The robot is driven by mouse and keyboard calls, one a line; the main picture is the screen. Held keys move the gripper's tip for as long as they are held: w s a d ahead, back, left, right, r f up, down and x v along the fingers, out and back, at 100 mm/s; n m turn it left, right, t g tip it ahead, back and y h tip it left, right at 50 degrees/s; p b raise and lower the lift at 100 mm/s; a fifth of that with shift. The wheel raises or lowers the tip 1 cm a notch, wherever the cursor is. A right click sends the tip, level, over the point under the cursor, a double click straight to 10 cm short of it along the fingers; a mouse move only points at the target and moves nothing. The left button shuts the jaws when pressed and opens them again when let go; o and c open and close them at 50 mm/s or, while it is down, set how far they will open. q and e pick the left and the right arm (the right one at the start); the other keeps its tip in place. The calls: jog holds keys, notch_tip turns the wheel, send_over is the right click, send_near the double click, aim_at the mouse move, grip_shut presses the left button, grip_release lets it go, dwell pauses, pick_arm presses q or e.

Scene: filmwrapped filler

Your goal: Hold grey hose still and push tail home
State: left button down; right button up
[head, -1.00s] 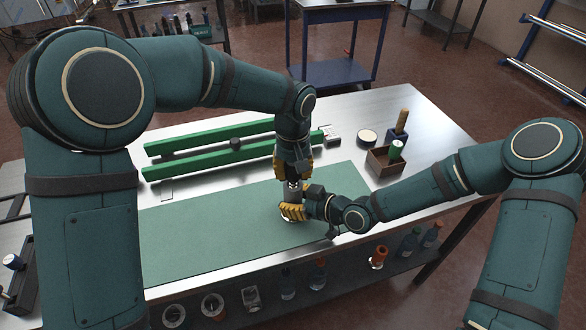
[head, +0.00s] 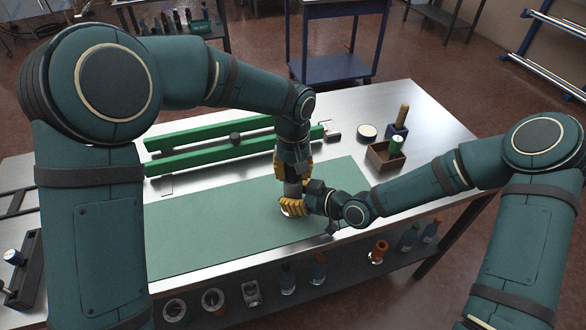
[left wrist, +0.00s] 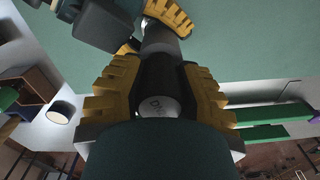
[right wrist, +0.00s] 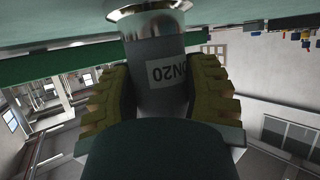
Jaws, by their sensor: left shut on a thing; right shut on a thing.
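The grey hose (head: 292,189) stands roughly upright over the green mat. My right gripper (head: 292,207) is shut around its lower part. In the right wrist view the hose (right wrist: 153,52) carries a DN20 label, with a bright metal flange (right wrist: 152,12) at its mat end. My left gripper (head: 293,176) is directly above, shut on what appears to be the tail, a dark piece (left wrist: 158,78) with a pale lettered part in the left wrist view. Tail and hose look in line and meet, with no clear gap. The joint itself is largely hidden by the fingers.
Green clamp bars (head: 215,155) lie behind the mat (head: 200,245). A brown box (head: 385,158) with a green item, a wooden-handled tool (head: 400,118) and a round tin (head: 367,131) stand at the right. Bottles and rings sit on the lower shelf. The mat's left part is clear.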

pick_arm(q)
jog(key=shift+f, duration=0.4)
jog(key=c, duration=0.9)
grip_release()
jog(key=shift+o, duration=1)
pick_arm(e)
jog(key=shift+a, duration=0.1)
pick_arm(q)
jog(key=shift+d+r, duration=0.1)
jog(key=shift+d, duration=0.1)
jog(key=shift+r, duration=0.35)
jog(key=r, duration=1.1)
jog(key=shift+w+a+r, duration=0.1)
jog(key=shift+a+r, duration=0.05)
jog(key=shift+a, duration=0.15)
